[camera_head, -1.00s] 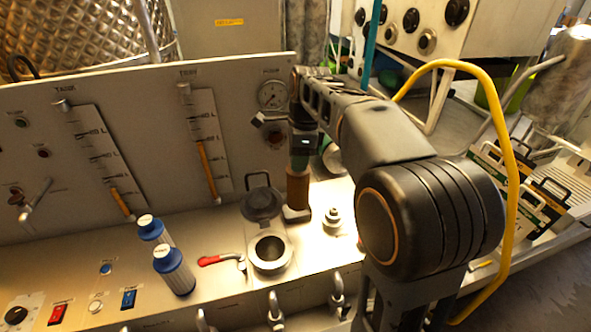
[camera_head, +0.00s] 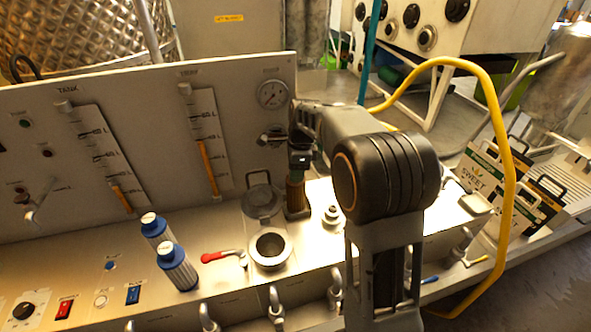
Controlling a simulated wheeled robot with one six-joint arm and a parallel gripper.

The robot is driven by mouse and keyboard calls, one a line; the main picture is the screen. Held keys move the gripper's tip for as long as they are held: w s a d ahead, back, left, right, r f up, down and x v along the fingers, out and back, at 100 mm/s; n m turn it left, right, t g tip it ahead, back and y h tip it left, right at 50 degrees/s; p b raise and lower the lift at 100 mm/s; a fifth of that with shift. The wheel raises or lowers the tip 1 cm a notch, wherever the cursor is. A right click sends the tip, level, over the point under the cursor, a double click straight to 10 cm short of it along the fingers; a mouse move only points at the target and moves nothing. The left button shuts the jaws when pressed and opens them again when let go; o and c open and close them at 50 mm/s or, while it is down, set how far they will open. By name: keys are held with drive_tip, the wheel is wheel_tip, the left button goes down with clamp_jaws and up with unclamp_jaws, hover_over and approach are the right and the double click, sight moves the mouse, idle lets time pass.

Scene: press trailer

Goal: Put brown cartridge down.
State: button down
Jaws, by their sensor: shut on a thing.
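The brown cartridge (camera_head: 296,196) is upright behind and right of the open round port. My gripper (camera_head: 299,172) is at its top end and shut on it, with the jaws pointing down. The cartridge's lower end is at a dark square base (camera_head: 298,213) on the metal deck. I cannot tell whether it rests in this base or is slightly above it. My wrist hides the cartridge's top.
The port (camera_head: 270,248) has its lid (camera_head: 263,202) raised. A red-handled valve (camera_head: 220,256) lies beside the port. A small metal fitting (camera_head: 331,214) stands right. The gauge panel (camera_head: 235,95) rises behind.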

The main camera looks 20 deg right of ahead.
drive_tip(key=shift+f, duration=0.1)
drive_tip(key=c, duration=0.7)
unclamp_jaws()
wheel_tip(320, 180, up, 11)
drive_tip(key=d, duration=0.1)
drive_tip(key=s+r+n+t, duration=0.1)
drive_tip(key=s+n, duration=0.5)
drive_tip(key=s, duration=0.1)
drive_tip(key=s+f+n+t, duration=0.1)
drive_tip(key=s+f+n, duration=0.2)
drive_tip(key=s+n, duration=0.1)
drive_tip(key=s+f+n+t+h, duration=0.1)
drive_tip(key=s+f+n, duration=0.1)
drive_tip(key=s+n, duration=0.3)
drive_tip(key=s+a+f+n+t, duration=0.1)
drive_tip(key=s+f+n, duration=0.2)
drive_tip(key=s+n, duration=0.2)
drive_tip(key=shift+s+a+f, duration=0.1)
drive_tip(key=shift+s+f, duration=0.25)
drive_tip(key=shift+s, duration=0.1)
